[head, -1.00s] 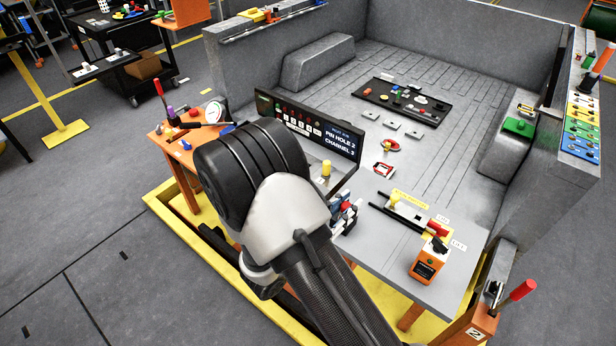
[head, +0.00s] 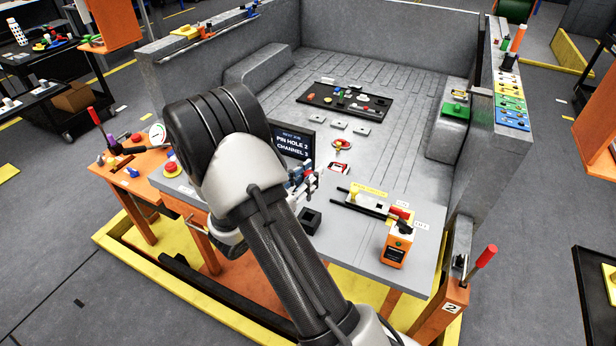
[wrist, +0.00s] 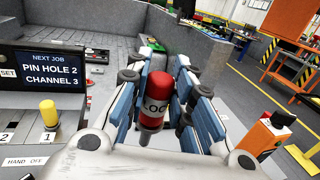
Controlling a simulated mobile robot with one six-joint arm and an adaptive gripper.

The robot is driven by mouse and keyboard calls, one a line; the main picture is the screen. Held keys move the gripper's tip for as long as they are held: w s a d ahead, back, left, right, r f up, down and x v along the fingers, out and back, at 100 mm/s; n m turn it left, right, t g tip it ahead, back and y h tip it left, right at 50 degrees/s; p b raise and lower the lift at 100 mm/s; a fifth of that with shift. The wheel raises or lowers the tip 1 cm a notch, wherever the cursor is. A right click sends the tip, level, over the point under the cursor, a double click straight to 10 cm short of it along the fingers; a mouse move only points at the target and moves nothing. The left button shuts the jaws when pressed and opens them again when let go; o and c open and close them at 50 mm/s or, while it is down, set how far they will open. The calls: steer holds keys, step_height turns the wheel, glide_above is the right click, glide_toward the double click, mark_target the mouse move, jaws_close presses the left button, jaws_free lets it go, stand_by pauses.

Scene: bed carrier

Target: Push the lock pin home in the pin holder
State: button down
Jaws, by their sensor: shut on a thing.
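In the head view my gripper (head: 300,180) is above the grey table, in front of the screen, and the pin is not clear there. A small black block with a dark opening (head: 310,221) stands on the table below and right of my gripper. I cannot tell whether it is the pin holder.
A screen (wrist: 42,68) reads "PIN HOLE 2, CHANNEL 3". A yellow pin (wrist: 48,113) stands beside labels 1 and 2. An orange box (head: 397,246) stands at the table's right, near a railed fixture (head: 365,204). A red button (head: 170,168) is at the left.

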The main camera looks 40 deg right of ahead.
stand_by(0.3)
steer(key=shift+f+b, duration=2.15)
steer(key=shift+f, duration=0.75)
steer(key=shift+f+b, duration=1.8)
steer(key=shift+f, duration=0.75)
steer(key=c, duration=1.3)
jaws_free()
steer(key=a, duration=0.4)
steer(key=s+a, duration=0.1)
steer(key=a, duration=0.7)
steer(key=shift+s, duration=0.25)
